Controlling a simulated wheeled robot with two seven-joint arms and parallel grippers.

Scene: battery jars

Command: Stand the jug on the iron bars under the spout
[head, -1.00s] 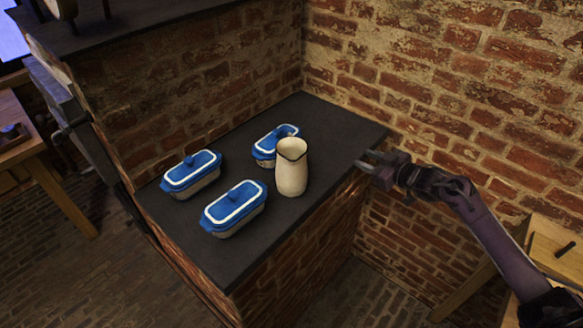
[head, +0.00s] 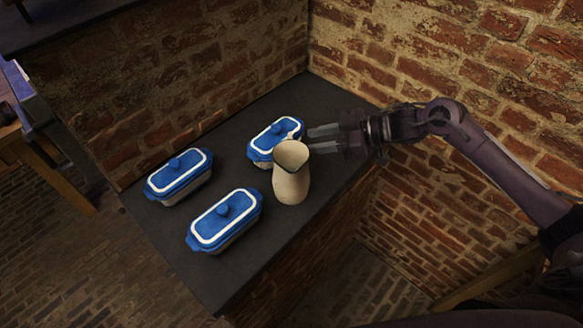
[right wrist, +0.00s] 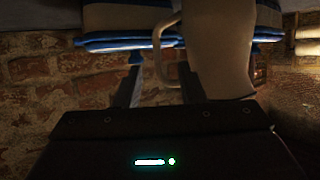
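The cream jug (head: 291,186) stands upright on a dark counter top (head: 282,245). My right gripper (head: 312,139) is open, at the jug's upper right, with its two fingers apart and pointing left. In the right wrist view the jug's pale body (right wrist: 218,50) is beside the right finger, and its handle (right wrist: 160,45) shows between the fingers of the right gripper (right wrist: 158,78). I cannot tell whether the fingers touch it. My left gripper is out of view. The iron bars and the spout are not seen.
Several blue-lidded dishes stand around the jug: one behind (head: 272,140), one at the front left (head: 224,222) and one farther left (head: 178,177). A brick wall (head: 440,50) rises behind the counter. The counter's front end is clear.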

